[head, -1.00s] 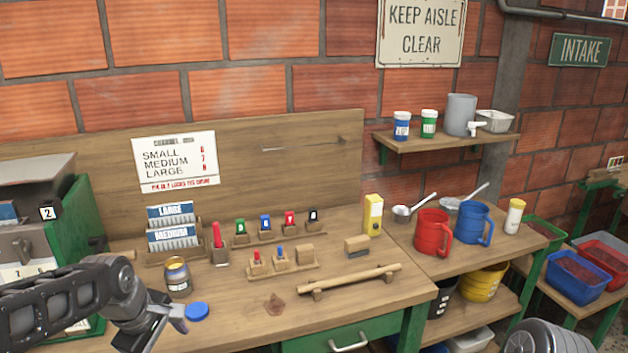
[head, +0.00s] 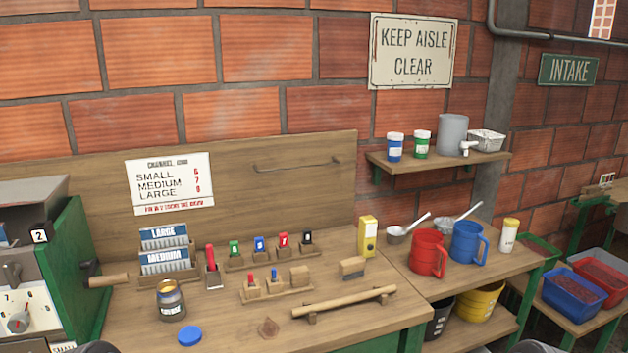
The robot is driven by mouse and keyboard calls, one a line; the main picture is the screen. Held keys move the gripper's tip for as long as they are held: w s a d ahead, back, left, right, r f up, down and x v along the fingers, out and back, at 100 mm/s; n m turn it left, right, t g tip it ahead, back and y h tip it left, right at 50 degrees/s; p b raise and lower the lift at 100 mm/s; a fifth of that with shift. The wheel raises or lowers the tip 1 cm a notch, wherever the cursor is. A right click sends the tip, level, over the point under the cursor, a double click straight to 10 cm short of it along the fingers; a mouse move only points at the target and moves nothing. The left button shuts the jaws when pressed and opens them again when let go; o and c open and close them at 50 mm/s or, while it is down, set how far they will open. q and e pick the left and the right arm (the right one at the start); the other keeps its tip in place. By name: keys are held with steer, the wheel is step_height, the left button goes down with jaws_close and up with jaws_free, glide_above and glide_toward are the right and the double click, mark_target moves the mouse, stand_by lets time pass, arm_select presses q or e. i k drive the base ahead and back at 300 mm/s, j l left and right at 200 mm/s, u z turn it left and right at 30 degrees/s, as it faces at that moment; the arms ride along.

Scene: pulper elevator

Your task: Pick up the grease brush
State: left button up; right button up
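No label marks the grease brush, so I cannot tell for certain which thing it is. A wooden block brush with a grey underside (head: 352,267) lies further right. An open tin (head: 170,300) with yellowish contents stands left of the red-handled tool. A blue lid (head: 190,336) lies flat on the bench in front of the tin. Neither of my grippers is in view; only dark slivers of my arms show at the bottom edge.
A wooden bar on two supports (head: 343,302) lies along the bench front. Small coloured pieces stand in racks (head: 270,255) behind it. A green machine with a crank (head: 105,280) is at left. Red and blue jugs (head: 427,253) stand on the right bench. The bench front is partly clear.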

mark_target(209, 249)
steer(key=i+j+u, duration=0.1)
steer(key=i+u, duration=0.55)
steer(key=u, duration=0.95)
steer(key=j+z, duration=0.1)
steer(key=j, duration=0.4)
steer(key=k+j+z, duration=0.1)
steer(key=j, duration=0.4)
steer(key=j+z, duration=0.1)
steer(key=j, duration=0.45)
steer(key=k, duration=0.05)
